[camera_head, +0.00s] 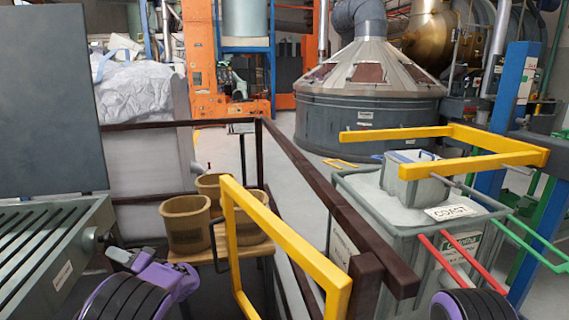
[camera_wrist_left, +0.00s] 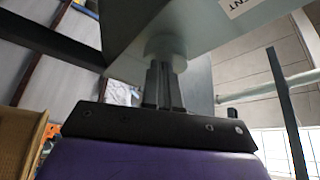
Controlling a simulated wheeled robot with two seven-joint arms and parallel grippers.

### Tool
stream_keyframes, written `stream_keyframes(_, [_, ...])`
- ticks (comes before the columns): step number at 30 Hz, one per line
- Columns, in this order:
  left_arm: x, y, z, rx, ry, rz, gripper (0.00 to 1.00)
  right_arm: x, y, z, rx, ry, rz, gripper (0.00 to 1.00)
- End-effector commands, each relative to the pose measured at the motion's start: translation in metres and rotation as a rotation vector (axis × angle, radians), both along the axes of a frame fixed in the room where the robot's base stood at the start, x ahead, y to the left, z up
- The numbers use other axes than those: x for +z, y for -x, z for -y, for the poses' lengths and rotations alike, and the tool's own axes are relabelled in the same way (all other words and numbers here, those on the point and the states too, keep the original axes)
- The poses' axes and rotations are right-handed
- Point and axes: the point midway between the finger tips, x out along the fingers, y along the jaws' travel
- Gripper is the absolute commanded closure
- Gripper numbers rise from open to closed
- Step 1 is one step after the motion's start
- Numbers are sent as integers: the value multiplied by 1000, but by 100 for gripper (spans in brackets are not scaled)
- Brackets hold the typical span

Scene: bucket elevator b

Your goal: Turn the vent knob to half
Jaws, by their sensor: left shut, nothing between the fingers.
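The vent knob (camera_head: 91,240) is a small grey round knob on the side of the slotted grey-green box at the left in the head view. In the left wrist view the knob (camera_wrist_left: 166,48) is a pale round disc under a panel with a label ending in "NT". My left gripper (camera_head: 105,240) is at the knob, its fingertips small and dark. In the left wrist view the gripper (camera_wrist_left: 163,70) is shut, its fingers together and pointing at the knob. I cannot tell whether they touch it. The knob's turn setting is not readable. My right gripper is out of view.
Brown railings (camera_head: 310,180) and a yellow frame (camera_head: 285,235) stand right of the box. Several tan buckets (camera_head: 186,222) sit on a stand behind my left arm. Open floor lies beyond the railings.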

Motion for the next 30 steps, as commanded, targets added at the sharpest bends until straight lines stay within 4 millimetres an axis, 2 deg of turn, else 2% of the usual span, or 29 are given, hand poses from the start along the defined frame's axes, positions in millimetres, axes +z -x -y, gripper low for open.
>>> stream_keyframes(8, [-3,-4,-1,0,-1,0,100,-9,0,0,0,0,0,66])
stream_keyframes(21, [-2,-4,-1,-2,-2,0,100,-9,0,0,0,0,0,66])
stream_keyframes(30, [-10,0,6,-2,-1,2,100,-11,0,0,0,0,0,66])
